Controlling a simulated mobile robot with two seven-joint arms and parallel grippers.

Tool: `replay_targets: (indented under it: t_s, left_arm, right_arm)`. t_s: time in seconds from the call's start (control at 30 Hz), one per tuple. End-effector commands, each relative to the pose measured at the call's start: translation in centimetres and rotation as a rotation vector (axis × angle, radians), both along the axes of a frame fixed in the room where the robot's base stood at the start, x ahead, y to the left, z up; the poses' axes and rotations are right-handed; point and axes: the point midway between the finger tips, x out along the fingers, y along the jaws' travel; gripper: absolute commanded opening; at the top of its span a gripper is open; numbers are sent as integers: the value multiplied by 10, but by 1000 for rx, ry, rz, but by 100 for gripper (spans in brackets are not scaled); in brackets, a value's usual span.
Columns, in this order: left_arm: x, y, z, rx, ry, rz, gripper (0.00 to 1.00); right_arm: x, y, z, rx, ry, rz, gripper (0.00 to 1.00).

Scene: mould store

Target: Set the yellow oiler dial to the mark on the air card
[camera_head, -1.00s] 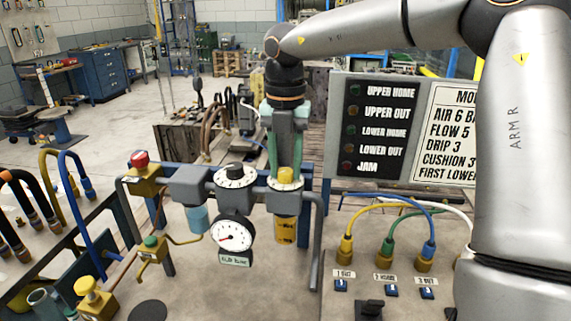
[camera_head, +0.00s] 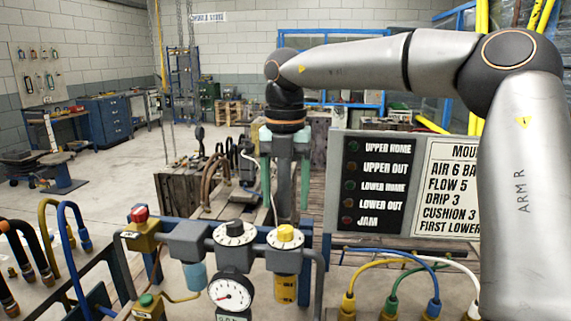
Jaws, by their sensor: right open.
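The yellow oiler dial (camera_head: 286,232) sits on a white scale ring atop the oiler, whose yellow bowl (camera_head: 285,289) hangs below. The ring's marks are too small to read. My right gripper (camera_head: 285,207) points down above the dial, its teal fingers apart and empty, clear of the knob. The card (camera_head: 453,190) at the right reads AIR 6 BA, FLOW 5, DRIP 3, CUSHION 3 and FIRST LOWER. My right arm covers its right side. My left gripper is out of view.
A black-and-white dial (camera_head: 234,231) stands just left of the oiler, above a round gauge (camera_head: 230,295). A red button (camera_head: 140,212) is further left. The lamp panel (camera_head: 380,187) is to the right, with coloured hoses (camera_head: 400,262) below.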

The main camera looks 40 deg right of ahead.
Motion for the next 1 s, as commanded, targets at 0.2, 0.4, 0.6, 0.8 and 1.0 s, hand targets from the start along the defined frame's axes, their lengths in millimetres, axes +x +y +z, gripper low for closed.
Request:
replay_targets:
  t_s: [0.2, 0.4, 0.6, 0.8, 1.0]
  left_arm:
    - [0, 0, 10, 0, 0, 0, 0]
    - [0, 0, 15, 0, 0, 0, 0]
    - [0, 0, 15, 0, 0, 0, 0]
    - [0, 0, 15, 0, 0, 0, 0]
    - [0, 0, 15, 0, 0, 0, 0]
  right_arm:
    - [0, 0, 46, 1, -2, 0, 69]
    - [0, 0, 65, -1, -1, 0, 69]
    - [0, 0, 66, -1, 1, 1, 69]
    - [0, 0, 66, -1, 1, 0, 69]
    - [0, 0, 66, -1, 1, 0, 69]
